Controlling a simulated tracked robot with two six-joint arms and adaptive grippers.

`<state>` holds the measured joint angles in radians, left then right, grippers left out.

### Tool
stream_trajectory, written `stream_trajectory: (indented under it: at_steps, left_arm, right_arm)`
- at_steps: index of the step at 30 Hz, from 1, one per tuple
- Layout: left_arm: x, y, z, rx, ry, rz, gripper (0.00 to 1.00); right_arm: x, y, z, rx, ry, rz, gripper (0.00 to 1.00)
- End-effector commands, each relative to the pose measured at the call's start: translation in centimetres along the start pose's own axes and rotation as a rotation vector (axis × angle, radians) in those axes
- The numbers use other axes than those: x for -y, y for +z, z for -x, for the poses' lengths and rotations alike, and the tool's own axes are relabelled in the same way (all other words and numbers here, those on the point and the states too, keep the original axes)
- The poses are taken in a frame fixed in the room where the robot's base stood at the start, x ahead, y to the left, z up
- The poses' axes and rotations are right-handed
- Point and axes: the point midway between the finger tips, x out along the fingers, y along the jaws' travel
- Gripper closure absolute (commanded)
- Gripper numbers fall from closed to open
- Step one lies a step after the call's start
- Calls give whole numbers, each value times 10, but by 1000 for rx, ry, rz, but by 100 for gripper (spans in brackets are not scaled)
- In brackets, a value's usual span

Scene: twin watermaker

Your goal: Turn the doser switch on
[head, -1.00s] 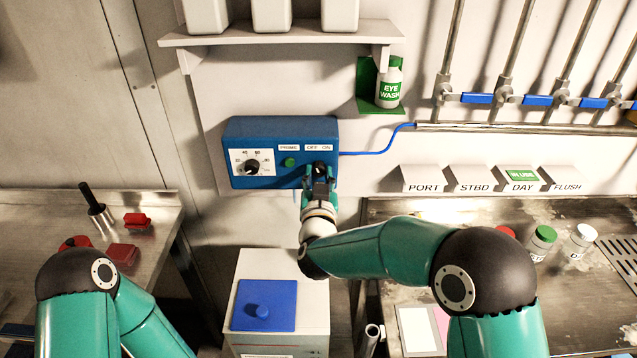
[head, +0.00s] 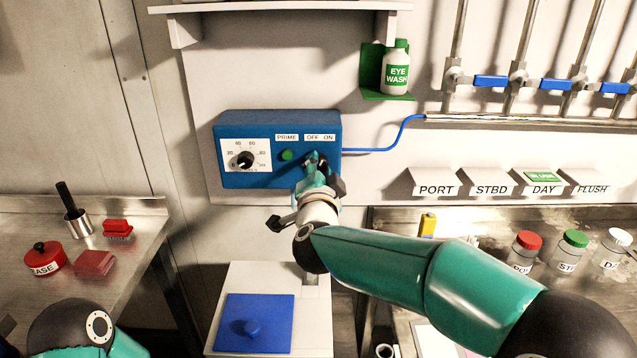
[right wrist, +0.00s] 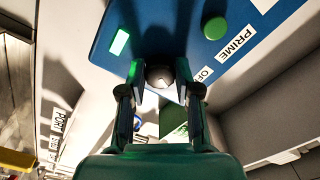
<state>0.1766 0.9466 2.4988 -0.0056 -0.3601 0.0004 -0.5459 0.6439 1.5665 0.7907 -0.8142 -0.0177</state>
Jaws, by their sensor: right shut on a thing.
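The blue doser box (head: 232,130) hangs on the wall with a dial, a green button under PRIME, and an OFF ON label (head: 319,138). My right gripper (head: 315,166) is at the switch below that label and hides most of it. In the right wrist view, the fingers of my right gripper (right wrist: 160,92) are shut on the dark switch knob (right wrist: 159,75), one on each side. A rectangular green lamp (right wrist: 120,42) glows on the box beside the knob. The ON word is not readable in the wrist view. My left gripper is out of view.
A blue cable (head: 385,147) runs right from the box. The eye wash bottle (head: 396,70) sits on a green bracket above right. A white cabinet with a blue lid (head: 253,322) stands below. Red items (head: 95,263) lie on the left bench; several capped bottles stand on the right one.

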Motion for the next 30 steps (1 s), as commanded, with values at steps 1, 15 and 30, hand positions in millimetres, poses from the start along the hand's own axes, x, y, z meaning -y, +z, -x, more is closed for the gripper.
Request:
stream_trajectory:
  at_steps: [1, 15, 30]
  left_arm:
    - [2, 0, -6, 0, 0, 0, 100]
    - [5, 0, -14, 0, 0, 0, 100]
    - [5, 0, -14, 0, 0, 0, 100]
  right_arm:
    - [-4, 0, 0, -4, 4, -28, 100]
    - [-4, -2, -1, -5, 9, -128, 100]
    - [-3, -1, -1, -3, 6, -125, 43]
